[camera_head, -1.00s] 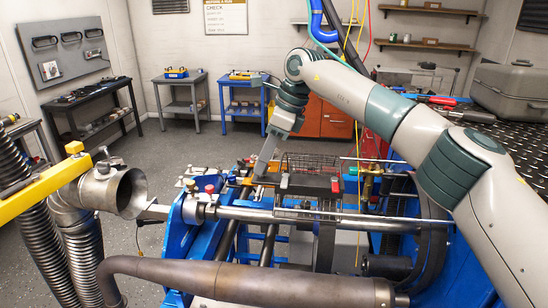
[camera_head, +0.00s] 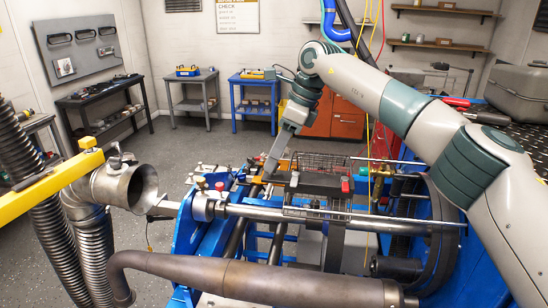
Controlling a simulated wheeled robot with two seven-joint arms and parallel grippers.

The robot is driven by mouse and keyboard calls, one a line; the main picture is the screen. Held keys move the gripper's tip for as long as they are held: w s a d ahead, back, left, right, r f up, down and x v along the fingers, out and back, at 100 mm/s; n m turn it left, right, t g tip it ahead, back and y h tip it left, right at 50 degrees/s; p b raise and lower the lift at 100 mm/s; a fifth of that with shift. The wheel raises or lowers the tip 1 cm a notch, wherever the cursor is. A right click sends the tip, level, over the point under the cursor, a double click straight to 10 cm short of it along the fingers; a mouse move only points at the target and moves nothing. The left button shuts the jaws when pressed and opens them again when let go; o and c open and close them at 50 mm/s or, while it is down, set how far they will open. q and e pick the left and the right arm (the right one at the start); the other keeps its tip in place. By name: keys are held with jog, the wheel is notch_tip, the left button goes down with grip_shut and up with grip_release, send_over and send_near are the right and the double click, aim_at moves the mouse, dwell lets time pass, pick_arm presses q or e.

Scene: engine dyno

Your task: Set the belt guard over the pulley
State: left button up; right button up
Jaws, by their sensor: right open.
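The black wire-mesh cage, which looks like the belt guard (camera_head: 322,163), sits on the engine rig near the middle of the view, above a dark plate with red tabs. My right gripper (camera_head: 269,172) points down at the left end of this cage. It is open, and I cannot tell whether its fingers touch the guard. A black belt (camera_head: 334,243) hangs below the plate. I cannot make out the pulley for certain; rig parts hide much of this area. My left gripper is not in view.
A long steel bar (camera_head: 290,213) and a thick exhaust pipe (camera_head: 240,275) cross in front of the guard. A metal duct mouth (camera_head: 140,187) and a yellow beam (camera_head: 50,185) stand at the left. Carts stand behind, with open floor between.

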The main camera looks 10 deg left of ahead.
jog(key=b+v, duration=0.1)
jog(key=v, duration=1.5)
jog(key=shift+r+b, duration=0.25)
jog(key=shift+b, duration=0.1)
jog(key=shift+s+f, duration=0.1)
jog(key=shift+s, duration=0.05)
